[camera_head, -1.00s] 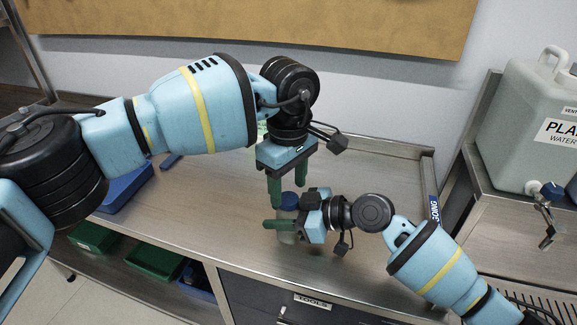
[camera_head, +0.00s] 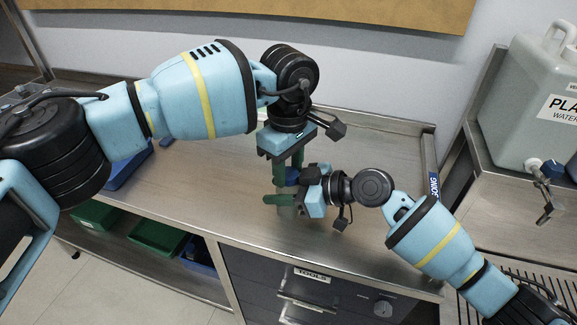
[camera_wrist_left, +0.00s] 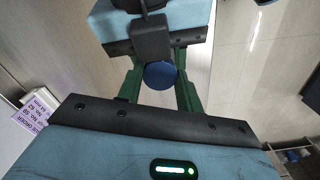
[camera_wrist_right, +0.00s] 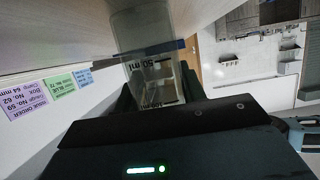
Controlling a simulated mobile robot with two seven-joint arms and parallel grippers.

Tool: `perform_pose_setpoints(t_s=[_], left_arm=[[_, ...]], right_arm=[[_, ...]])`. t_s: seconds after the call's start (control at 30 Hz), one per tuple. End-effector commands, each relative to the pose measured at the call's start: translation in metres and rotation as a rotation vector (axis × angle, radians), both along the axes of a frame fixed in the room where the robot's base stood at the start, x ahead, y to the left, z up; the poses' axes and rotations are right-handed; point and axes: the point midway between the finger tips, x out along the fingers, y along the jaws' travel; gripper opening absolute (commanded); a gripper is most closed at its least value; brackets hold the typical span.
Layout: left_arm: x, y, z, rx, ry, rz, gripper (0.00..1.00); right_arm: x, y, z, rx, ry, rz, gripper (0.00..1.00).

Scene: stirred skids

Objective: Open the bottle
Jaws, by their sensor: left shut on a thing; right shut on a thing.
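The bottle (camera_head: 286,211) is upright at the front of the steel bench, with a clear body and a blue cap (camera_head: 293,177). My left gripper (camera_head: 290,172) points down from above and is shut on the cap. In the left wrist view, the round blue cap (camera_wrist_left: 160,75) sits between its green fingers. My right gripper (camera_head: 284,197) comes in level from the right and is shut on the bottle's body below the cap. In the right wrist view, the clear body (camera_wrist_right: 155,80) with dark "50 ml" print is between the fingers; they hide part of it.
A blue tray (camera_head: 125,168) lies at the bench's left, partly behind my left arm. A large grey water canister (camera_head: 530,105) stands at the right. Green bins (camera_head: 155,236) sit on the lower shelf. The bench top (camera_head: 385,160) behind the bottle is mostly clear.

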Motion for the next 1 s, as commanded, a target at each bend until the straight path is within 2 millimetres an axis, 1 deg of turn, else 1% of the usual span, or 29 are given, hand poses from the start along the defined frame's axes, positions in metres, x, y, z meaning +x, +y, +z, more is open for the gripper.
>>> perform_pose_setpoints(t_s=[0.07, 0.17, 0.5, 0.6, 0.77, 1.0], left_arm=[[-0.0001, 0.0001, 0.0001, 0.0, 0.0, 0.025, 0.09], [0.0, 0.0, 0.0002, 0.0, 0.0, 0.117, 0.09], [-0.0001, -0.0002, 0.0006, 0.0, 0.002, 0.649, 0.09], [0.0, -0.0003, 0.0006, -0.001, 0.001, 0.766, 0.09], [0.0001, -0.0002, 0.0006, 0.0, 0.0, 0.861, 0.09], [0.0, -0.0003, 0.0007, 0.0, 0.0, 0.869, 0.09]], right_arm=[[0.0002, -0.0002, -0.0002, 0.0, 0.001, -0.001, 0.0], [0.0003, -0.0004, -0.0002, 0.0, 0.001, -0.001, 0.0], [0.0004, -0.0004, -0.0002, 0.0, 0.001, -0.001, 0.0], [0.0004, -0.0004, -0.0002, 0.0, 0.001, -0.001, 0.0], [0.0003, -0.0006, -0.0003, -0.001, 0.001, -0.001, 0.0], [0.0004, -0.0006, -0.0003, -0.001, 0.001, -0.001, 0.0]])
